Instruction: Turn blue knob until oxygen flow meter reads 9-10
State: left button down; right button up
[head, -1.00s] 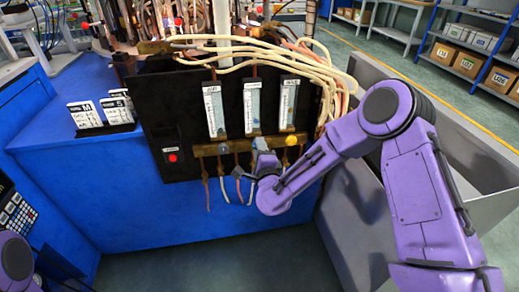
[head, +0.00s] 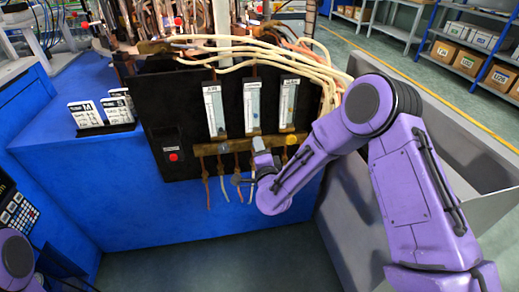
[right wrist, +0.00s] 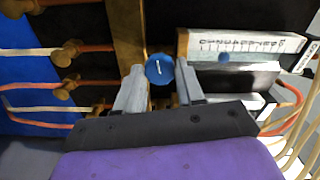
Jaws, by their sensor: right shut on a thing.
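The blue knob (right wrist: 160,69) shows in the right wrist view between the two grey fingers of my right gripper (right wrist: 159,74), which is shut on its sides. A white mark shows on the knob's face. Beside it, a flow meter (right wrist: 245,45) has a white scale and a blue float; its reading is too small to tell. In the head view my right gripper (head: 262,160) is at the brass manifold below the middle flow meter (head: 251,108), and it hides the knob. My left gripper is not in view; only part of my left arm shows at bottom left.
A black panel (head: 172,120) carries the meters, with a red button (head: 173,157) at left. A yellow knob (head: 290,140) sits right of my gripper. Pale hoses (head: 270,56) run over the top. Number cards (head: 88,114) stand on the blue bench.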

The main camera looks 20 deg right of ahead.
jog(key=o, duration=1)
jog(key=shift+o, duration=0.2)
jog(key=v, duration=1)
jog(key=shift+s+b, duration=0.3)
jog(key=shift+b, duration=0.15)
